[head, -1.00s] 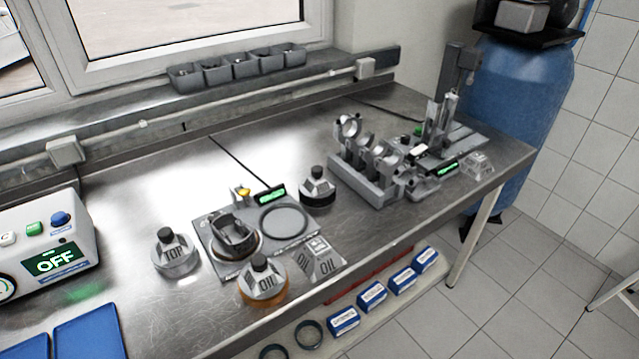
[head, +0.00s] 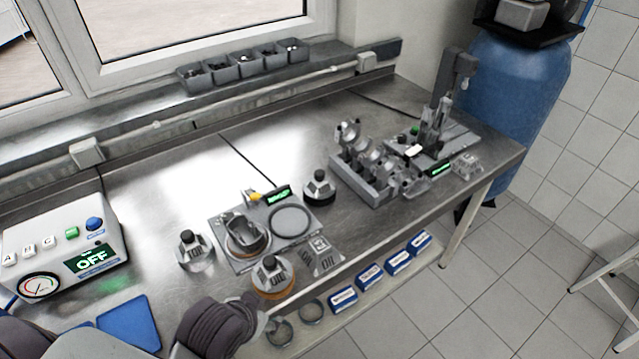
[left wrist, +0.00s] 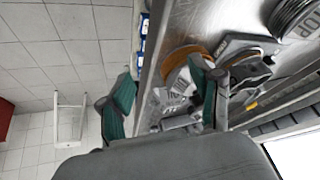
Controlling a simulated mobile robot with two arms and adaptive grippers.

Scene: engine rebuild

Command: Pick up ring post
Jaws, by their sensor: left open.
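Several knobbed ring posts stand on the steel bench. One marked TOP (head: 194,250) is at the left. One marked OIL (head: 272,273), with an orange-brown base, is near the front edge. I cannot tell which one the task means. In the left wrist view the OIL post (left wrist: 178,84) and its orange base appear ahead, partly behind a finger. My left gripper (left wrist: 163,82) is open and empty, at the bench's front edge. In the head view my left arm hides part of it. My right gripper is not in view.
A grey plate (head: 225,225) with a piston-like part and a ring outline is behind the OIL post. An angled OIL block (head: 321,259) stands beside it. Loose rings (head: 311,311) and blue-white boxes (head: 343,300) lie on a lower shelf.

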